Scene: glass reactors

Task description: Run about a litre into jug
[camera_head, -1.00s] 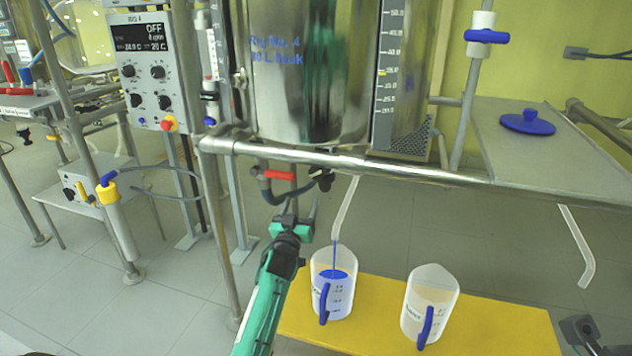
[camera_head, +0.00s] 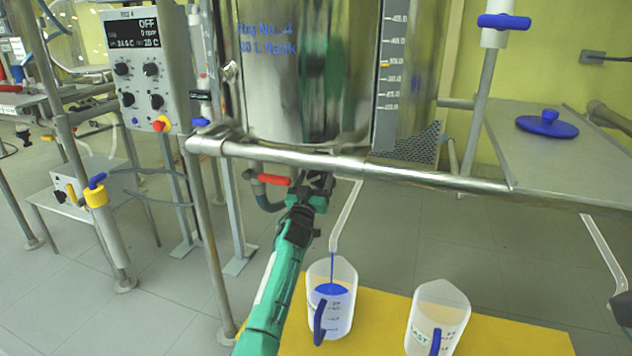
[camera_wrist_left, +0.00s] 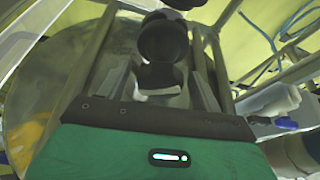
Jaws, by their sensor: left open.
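The left jug (camera_head: 341,312), clear with a blue handle, stands on a yellow board and holds blue liquid. A thin blue stream falls into it from a bent clear spout pipe (camera_head: 345,218). A second jug (camera_head: 440,302) with a blue handle stands to its right; no blue liquid shows in it. My left gripper (camera_head: 318,188) is raised under the steel vessel (camera_head: 300,75), by its outlet. In the left wrist view its open fingers stand either side of a dark knob-like part (camera_wrist_left: 162,45); contact is unclear. Part of my right gripper (camera_head: 622,308) shows at the right edge, cut off.
A red-handled valve (camera_head: 275,180) with a dark hose sits left of my left gripper. A steel rail (camera_head: 340,162) crosses just above it. A shelf (camera_head: 545,150) with a blue lid (camera_head: 547,124) is at right. A control box (camera_head: 145,75) stands at left.

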